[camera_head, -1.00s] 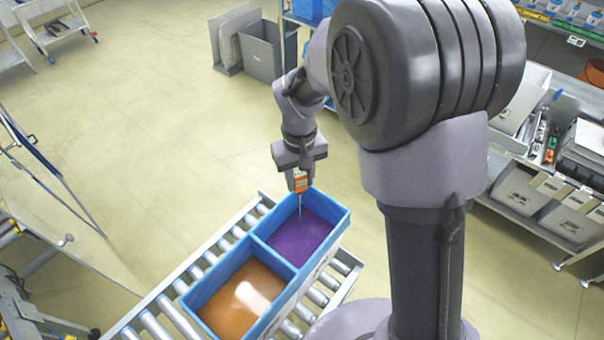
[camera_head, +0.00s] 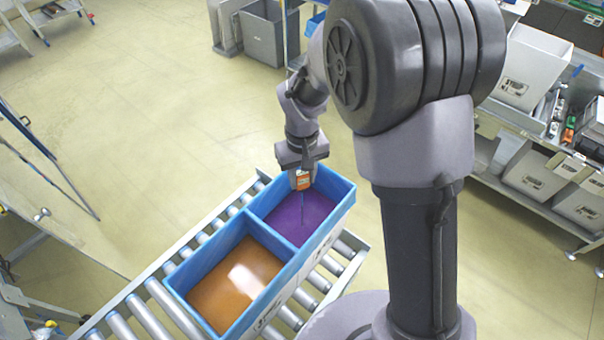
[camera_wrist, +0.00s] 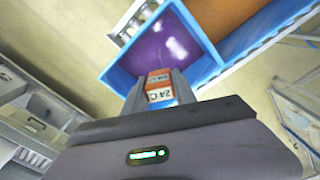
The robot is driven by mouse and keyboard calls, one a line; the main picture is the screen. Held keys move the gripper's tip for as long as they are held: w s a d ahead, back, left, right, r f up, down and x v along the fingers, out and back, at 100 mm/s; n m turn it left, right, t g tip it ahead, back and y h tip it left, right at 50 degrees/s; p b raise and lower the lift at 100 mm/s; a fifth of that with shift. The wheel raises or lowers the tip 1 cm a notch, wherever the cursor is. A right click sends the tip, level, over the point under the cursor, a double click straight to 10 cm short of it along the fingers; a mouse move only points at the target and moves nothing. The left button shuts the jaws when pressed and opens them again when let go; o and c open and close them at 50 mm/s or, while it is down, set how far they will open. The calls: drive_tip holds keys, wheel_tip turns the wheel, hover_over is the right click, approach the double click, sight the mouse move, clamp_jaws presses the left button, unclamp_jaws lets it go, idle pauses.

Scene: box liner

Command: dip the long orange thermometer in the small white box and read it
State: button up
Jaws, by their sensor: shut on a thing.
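My gripper (camera_head: 302,184) is shut on the orange thermometer (camera_head: 302,179), which hangs upright with its thin dark probe (camera_head: 303,208) pointing down. It is over the purple compartment (camera_head: 297,217) of a blue two-compartment box (camera_head: 188,306). The probe's lower end is seen against the purple surface; I cannot tell how far it is in. In the wrist view the thermometer (camera_wrist: 159,84) sits between the fingers, and its pale display seems to read about 24 C, upside down. I see no separate small white box.
The other compartment holds an orange-brown surface (camera_head: 235,285). The box stands on a roller conveyor (camera_head: 150,318). Shelves with grey bins (camera_head: 536,175) stand at the right, and a grey bin (camera_head: 265,38) stands on the floor at the back. The floor at left is open.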

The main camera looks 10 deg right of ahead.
wheel_tip(320, 180, down, 10)
drive_tip(key=b, duration=0.7)
drive_tip(key=shift+r, duration=0.15)
idle(1.0)
wheel_tip(320, 180, up, 25)
drive_tip(key=p, duration=1.9)
